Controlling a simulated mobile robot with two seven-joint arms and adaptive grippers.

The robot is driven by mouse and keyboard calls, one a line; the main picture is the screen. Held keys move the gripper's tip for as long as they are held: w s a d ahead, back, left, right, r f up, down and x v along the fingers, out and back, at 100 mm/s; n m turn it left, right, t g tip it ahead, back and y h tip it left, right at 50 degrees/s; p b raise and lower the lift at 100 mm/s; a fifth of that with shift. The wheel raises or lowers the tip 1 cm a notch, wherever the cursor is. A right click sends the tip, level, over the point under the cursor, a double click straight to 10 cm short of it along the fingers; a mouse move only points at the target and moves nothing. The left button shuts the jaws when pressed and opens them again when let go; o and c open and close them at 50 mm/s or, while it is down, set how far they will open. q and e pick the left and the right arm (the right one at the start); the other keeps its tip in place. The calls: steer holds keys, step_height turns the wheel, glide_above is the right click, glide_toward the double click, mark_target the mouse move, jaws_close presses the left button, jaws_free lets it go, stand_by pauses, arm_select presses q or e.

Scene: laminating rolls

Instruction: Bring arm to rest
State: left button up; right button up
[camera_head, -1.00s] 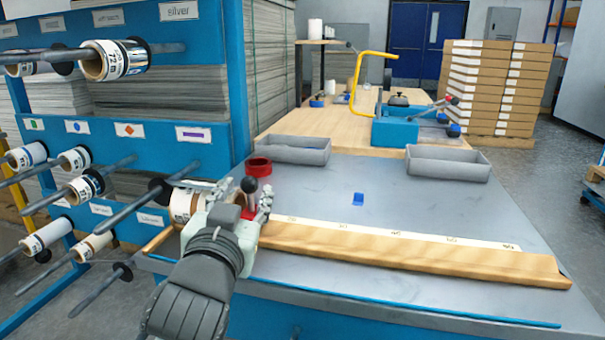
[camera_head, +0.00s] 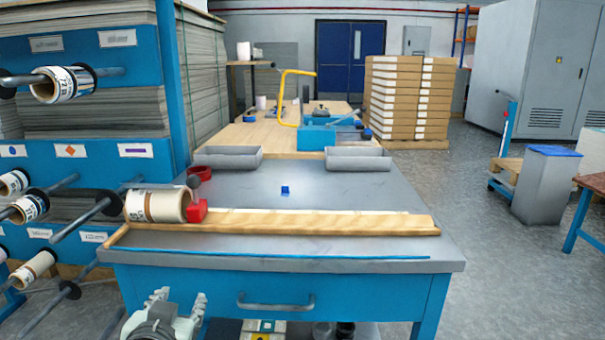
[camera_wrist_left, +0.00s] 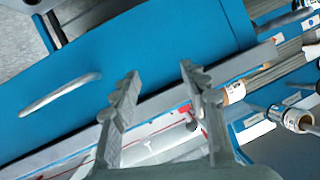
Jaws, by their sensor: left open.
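My left gripper (camera_head: 172,308) is open and empty, low in front of the table's blue drawer front in the head view. In the left wrist view its two fingers (camera_wrist_left: 158,80) are spread apart with nothing between them. A roll (camera_head: 158,205) with a cream core sits at the table's left end, against a rack rod, with a red clamp-like part (camera_head: 198,210) at its right end. The gripper is apart from the roll, below and in front of it. My right gripper is not in view.
The grey-topped table (camera_head: 350,185) holds a long wooden ruler board (camera_head: 320,224), two grey trays (camera_head: 227,158) and a small blue piece (camera_head: 285,190). A drawer handle (camera_head: 276,303) juts out near my gripper. The rack (camera_head: 90,155) with rods and rolls stands at left.

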arm_select(q)
steer(key=s+a+f+g, duration=0.1)
steer(key=s+f+g, duration=0.25)
steer(key=f, duration=0.55)
steer(key=s+a+f+g, duration=0.2)
steer(key=s+f, duration=0.2)
steer(key=f, duration=0.5)
steer(key=s+a+f+g, duration=0.1)
steer(key=s+f+g, duration=0.1)
steer(key=s+f, duration=0.4)
steer(key=s+a+f+g+h+p, duration=0.1)
steer(key=s+f+g, duration=0.2)
steer(key=s+f, duration=0.4)
steer(key=shift+s+a+f+p, duration=0.3)
steer(key=shift+s+a, duration=0.1)
steer(key=shift+s, duration=0.3)
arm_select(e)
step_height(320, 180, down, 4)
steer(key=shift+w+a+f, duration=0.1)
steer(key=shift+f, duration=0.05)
